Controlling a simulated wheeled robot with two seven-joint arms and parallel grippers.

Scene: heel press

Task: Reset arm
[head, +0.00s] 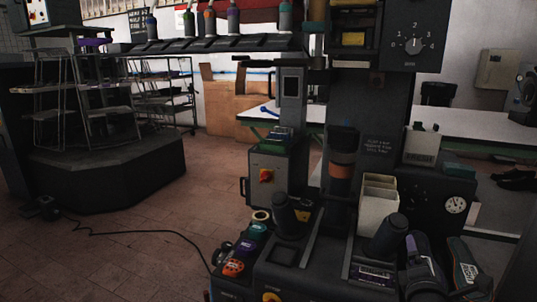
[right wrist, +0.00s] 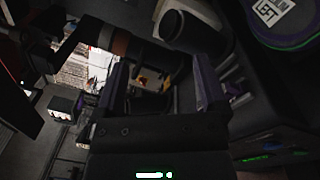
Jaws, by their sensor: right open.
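My right gripper (right wrist: 162,78) is open in the right wrist view, its two purple-edged fingers apart with no object clearly held between them. Dark press parts and a small red spot show beyond the gap. My left gripper is not in view.
A control box (head: 268,172) with a red switch is on the press's left. A cream bin (head: 378,205) and dark cylinders (head: 292,215) stand on its base. A wire rack (head: 85,100) stands at left. A cable crosses the open tiled floor (head: 150,225). A white bench (head: 465,123) is behind.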

